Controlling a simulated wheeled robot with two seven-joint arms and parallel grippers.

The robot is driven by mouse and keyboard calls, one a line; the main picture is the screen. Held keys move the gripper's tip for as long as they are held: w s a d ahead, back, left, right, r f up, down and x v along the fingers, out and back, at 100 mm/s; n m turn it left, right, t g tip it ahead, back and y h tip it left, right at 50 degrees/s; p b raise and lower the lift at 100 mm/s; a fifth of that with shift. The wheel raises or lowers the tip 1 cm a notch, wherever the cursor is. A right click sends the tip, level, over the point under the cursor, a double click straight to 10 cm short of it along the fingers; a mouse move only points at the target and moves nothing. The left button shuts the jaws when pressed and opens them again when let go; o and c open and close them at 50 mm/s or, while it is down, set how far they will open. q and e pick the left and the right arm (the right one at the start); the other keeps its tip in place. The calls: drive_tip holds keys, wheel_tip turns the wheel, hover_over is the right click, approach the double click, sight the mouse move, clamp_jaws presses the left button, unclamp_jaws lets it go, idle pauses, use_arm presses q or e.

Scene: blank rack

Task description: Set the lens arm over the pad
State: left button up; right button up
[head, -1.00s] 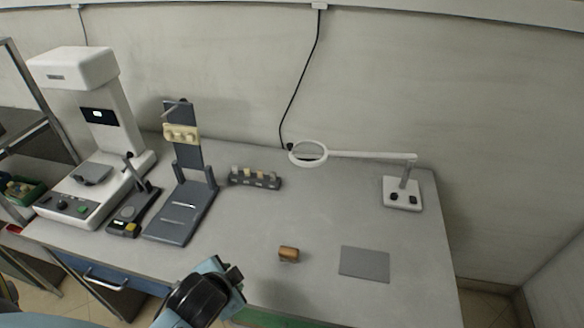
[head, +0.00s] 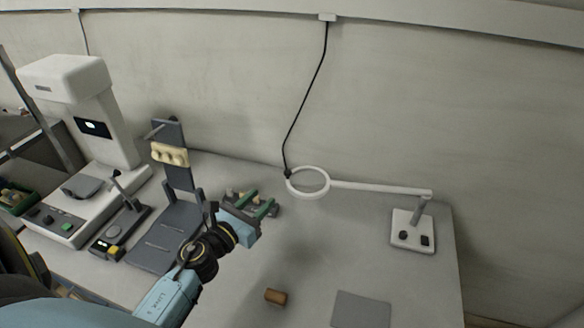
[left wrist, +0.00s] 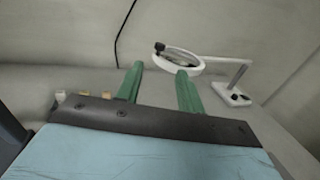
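The lens arm is a white ring lens (head: 308,182) on a long white bar (head: 380,188). Its post rises from a white base (head: 413,232) with two dark knobs at the right of the table. The flat grey pad (head: 361,310) lies at the table's front, in front of the base; the lens is off to its back left. My left gripper (head: 254,207) is open and empty, left of the lens and apart from it. In the left wrist view its two green fingers (left wrist: 160,88) stand apart, with the lens ring (left wrist: 179,63) beyond the right finger. My right gripper is not in view.
A small brown block (head: 275,297) lies left of the pad. A dark stand (head: 172,225) and a white instrument (head: 100,130) fill the left. The table between lens and pad is clear.

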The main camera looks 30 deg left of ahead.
sight(286, 174)
use_arm(q)
drive_tip(key=w, duration=0.6)
drive_tip(key=w+p, duration=0.1)
drive_tip(key=w, duration=0.6)
drive_tip(key=shift+d, duration=0.2)
clamp_jaws()
